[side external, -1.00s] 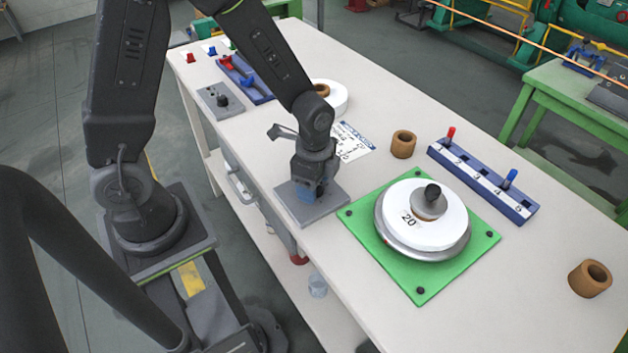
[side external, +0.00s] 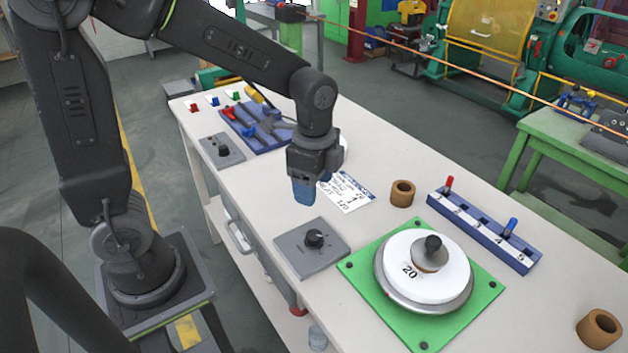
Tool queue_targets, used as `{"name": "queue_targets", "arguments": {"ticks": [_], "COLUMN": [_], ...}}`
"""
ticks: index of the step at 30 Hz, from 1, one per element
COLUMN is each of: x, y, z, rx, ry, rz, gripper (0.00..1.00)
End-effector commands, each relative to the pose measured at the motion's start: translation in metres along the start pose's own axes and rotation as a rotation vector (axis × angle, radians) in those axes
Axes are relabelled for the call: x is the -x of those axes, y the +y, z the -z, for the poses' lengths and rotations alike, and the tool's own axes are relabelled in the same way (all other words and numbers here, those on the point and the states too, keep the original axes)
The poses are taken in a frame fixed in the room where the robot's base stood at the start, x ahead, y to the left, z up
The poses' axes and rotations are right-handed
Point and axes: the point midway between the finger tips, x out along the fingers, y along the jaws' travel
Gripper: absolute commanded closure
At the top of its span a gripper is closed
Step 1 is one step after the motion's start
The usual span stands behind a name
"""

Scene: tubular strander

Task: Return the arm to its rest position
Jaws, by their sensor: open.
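My arm reaches in from the left and bends down at the wrist.
A green plate (side external: 463,328) carries a white disc marked 20 (side external: 400,286). A blue numbered rack (side external: 480,232) holds red and blue pegs. Brown rings (side external: 402,193) and (side external: 599,328), a written card (side external: 346,191) and a blue tray (side external: 262,128) also lie on the bench.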

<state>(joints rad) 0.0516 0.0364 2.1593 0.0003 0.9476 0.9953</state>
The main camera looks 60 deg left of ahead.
Motion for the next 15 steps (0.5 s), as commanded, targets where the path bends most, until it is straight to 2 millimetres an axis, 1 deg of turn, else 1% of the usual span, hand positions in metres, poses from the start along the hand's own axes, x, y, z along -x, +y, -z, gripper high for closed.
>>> {"name": "queue_targets", "arguments": {"ticks": [10, 13, 15], "x": [0.002, 0.011, 0.022], "y": [0.0, 0.004, 0.01], "z": [0.0, -0.004, -0.009], "rx": [0.006, 0.056, 0.133], "ry": [0.002, 0.018, 0.043], "rz": [0.003, 0.027, 0.058], "gripper": [0.37, 0.37, 0.37]}}
